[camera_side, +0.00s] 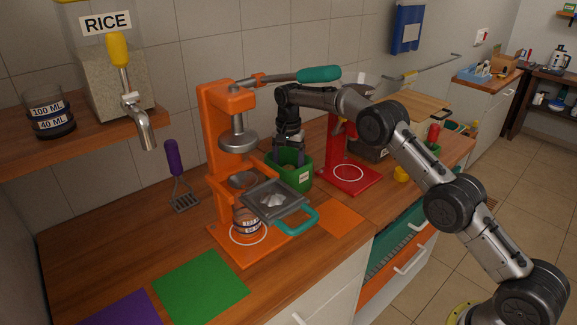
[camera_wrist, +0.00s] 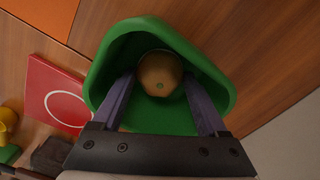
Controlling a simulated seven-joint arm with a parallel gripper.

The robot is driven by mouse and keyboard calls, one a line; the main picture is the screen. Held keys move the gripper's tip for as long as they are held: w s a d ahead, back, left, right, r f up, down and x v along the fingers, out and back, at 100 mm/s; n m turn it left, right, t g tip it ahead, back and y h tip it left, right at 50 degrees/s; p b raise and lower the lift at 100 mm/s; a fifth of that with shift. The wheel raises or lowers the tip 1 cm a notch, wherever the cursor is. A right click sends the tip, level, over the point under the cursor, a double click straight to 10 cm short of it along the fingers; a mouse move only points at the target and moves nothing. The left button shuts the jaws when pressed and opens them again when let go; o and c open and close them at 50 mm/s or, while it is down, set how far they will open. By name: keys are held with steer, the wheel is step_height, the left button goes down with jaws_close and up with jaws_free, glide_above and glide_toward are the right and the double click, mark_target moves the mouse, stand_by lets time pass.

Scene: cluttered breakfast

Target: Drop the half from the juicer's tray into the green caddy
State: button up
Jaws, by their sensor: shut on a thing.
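The green caddy (camera_side: 303,180) stands on the counter right of the orange juicer (camera_side: 215,125). My gripper (camera_side: 288,150) points down into the caddy's mouth. In the wrist view, my gripper (camera_wrist: 159,82) is shut on a round orange-brown half (camera_wrist: 160,76) with a small green dot. The caddy's green wall (camera_wrist: 98,68) surrounds the half and fingertips. I cannot tell whether the half touches the caddy floor. In the side view the half is hidden.
A red stand (camera_side: 352,178) is close right of the caddy, with a yellow item (camera_side: 401,174) beyond. A purple-handled masher (camera_side: 178,175) is left of the juicer.

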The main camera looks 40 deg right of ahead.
mark_target(289, 167)
steer(key=o, duration=1.2)
steer(key=shift+o, duration=0.2)
step_height(289, 167, up, 8)
steer(key=shift+f, duration=0.15)
steer(key=shift+r, duration=0.55)
